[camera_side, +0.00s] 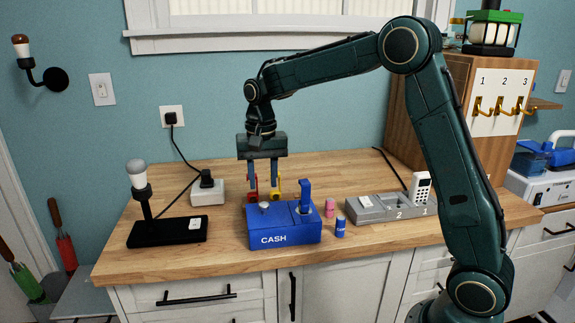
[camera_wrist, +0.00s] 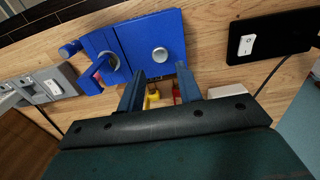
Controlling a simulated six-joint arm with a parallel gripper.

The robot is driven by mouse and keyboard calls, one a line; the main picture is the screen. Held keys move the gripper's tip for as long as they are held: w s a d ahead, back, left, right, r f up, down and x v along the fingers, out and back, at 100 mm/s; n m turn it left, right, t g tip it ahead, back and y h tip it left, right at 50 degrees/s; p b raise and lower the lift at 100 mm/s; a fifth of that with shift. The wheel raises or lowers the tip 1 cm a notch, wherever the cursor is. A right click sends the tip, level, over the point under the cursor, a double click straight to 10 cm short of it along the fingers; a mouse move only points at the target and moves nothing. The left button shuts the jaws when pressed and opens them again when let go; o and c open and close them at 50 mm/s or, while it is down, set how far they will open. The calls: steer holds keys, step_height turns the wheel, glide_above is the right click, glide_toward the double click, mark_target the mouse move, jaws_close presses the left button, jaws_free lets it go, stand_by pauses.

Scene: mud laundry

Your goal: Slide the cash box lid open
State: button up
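The blue cash box (camera_side: 283,237), marked CASH, stands on the wooden counter. It also shows in the wrist view (camera_wrist: 150,35). A silver round knob (camera_side: 264,208) is on the left part of its top, also in the wrist view (camera_wrist: 160,54). A blue upright handle (camera_side: 305,190) rises from the right part, beyond a seam across the top. The lid looks closed. My gripper (camera_side: 264,192) points down at the box's back edge, behind the knob.
A grey numbered tray (camera_side: 370,212) is further right. A black lamp base (camera_side: 168,231) is on the left, a white adapter (camera_side: 207,193) behind it. The counter in front is narrow.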

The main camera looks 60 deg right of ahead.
mark_target(264, 204)
steer(key=shift+f, duration=2.55)
steer(key=shift+a+r, duration=0.1)
steer(key=shift+r, duration=1.1)
steer(key=shift+w+a, duration=2.75)
steer(key=shift+w, duration=0.05)
steer(key=shift+s+d, duration=2.85)
steer(key=shift+d, duration=0.05)
steer(key=shift+f, duration=1.55)
jaws_close()
